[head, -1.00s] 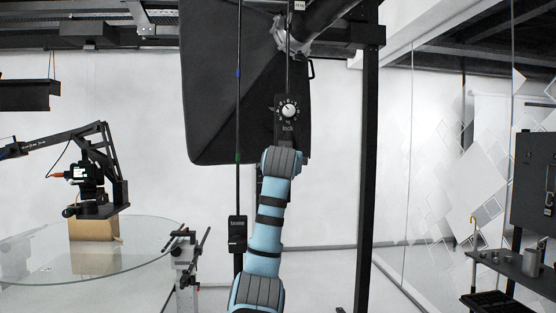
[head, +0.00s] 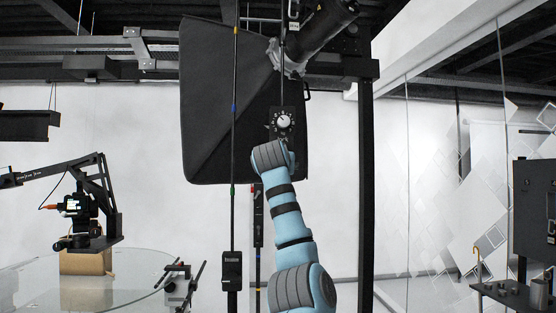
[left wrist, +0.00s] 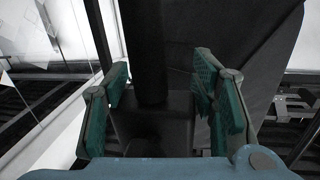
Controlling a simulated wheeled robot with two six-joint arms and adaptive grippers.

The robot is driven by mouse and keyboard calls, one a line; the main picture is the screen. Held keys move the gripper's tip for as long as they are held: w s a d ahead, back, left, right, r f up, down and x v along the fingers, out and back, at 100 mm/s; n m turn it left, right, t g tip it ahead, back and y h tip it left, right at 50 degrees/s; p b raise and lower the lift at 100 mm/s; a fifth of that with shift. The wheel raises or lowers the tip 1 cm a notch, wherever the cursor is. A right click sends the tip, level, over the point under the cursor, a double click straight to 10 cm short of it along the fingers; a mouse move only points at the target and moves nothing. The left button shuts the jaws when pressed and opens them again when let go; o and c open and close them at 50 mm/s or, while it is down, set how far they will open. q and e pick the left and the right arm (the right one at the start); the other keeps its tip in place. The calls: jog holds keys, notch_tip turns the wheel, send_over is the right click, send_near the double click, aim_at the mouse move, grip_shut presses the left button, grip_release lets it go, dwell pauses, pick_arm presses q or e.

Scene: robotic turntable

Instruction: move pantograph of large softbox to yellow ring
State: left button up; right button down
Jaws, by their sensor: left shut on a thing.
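The large black softbox (head: 215,95) hangs in the upper middle of the head view. A grey and black lamp body (head: 310,45) is at its upper right. A black box with a white dial (head: 283,122) hangs in front of it. A thin rod left of the dial carries a yellow ring (head: 236,30) near the top, a blue ring (head: 234,107) and a green ring (head: 232,190). The dial is slightly below the blue ring's height. My left gripper (left wrist: 161,72) is shut on the black box (left wrist: 155,130), with teal fingers on both sides. My right gripper is not in view.
A round glass table (head: 120,290) with a cardboard box (head: 86,262) and a camera arm (head: 95,205) are at left. A black weight (head: 232,270) hangs on the ringed rod. A black post (head: 366,190) stands right of my arm. Shelving (head: 515,295) is at far right.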

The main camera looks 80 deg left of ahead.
pick_arm(q)
notch_tip(320, 180, up, 2)
jog(key=shift+w+d+r, duration=0.1)
jog(key=shift+r, duration=0.1)
jog(key=shift+s+d+f+b, duration=0.35)
jog(key=shift+d+b, duration=0.2)
jog(key=shift+b, duration=0.3)
jog(key=b+v, duration=0.6)
jog(key=v, duration=0.9)
jog(key=shift+d, duration=0.45)
jog(key=shift+w+r, duration=0.1)
